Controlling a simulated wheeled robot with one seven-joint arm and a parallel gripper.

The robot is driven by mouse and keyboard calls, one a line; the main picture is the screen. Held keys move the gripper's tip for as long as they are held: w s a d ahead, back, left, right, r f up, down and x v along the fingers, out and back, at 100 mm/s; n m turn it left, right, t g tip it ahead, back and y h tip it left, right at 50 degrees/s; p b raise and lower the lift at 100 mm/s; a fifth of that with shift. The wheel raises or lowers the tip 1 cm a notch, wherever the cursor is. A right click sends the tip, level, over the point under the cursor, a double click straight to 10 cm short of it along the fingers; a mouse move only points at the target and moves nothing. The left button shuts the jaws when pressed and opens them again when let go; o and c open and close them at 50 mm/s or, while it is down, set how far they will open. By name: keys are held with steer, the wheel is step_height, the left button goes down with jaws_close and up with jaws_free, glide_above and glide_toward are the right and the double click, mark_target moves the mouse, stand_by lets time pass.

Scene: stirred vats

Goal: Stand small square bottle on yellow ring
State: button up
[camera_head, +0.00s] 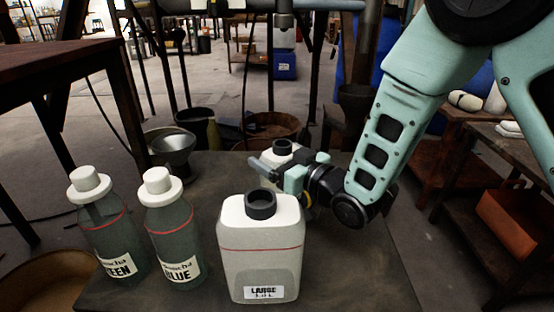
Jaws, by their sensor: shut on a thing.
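A small white square bottle (282,157) with a black cap stands upright toward the back of the dark table. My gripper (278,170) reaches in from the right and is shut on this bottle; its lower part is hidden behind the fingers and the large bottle. I cannot tell whether its base touches the table. I cannot make out the yellow ring. A small yellow sliver shows beside my gripper's wrist, but I cannot tell if it is the ring or part of the gripper.
A large white square bottle (260,246) labelled LARGE stands in front of my gripper. Two grey-green bottles with white caps, GREEN (109,238) and BLUE (172,234), stand on the left. A metal funnel-shaped vessel (172,150) is behind. The dark table (350,270) is bare at front right.

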steer(key=o, duration=0.9)
steer(key=shift+f, duration=0.1)
steer(key=shift+c, duration=0.2)
steer(key=shift+s+d+r, duration=0.15)
steer(key=shift+d+r, duration=0.05)
steer(key=p+v, duration=0.6)
steer(key=v, duration=0.5)
steer(key=shift+s+d, duration=0.2)
steer(key=shift+f, duration=0.1)
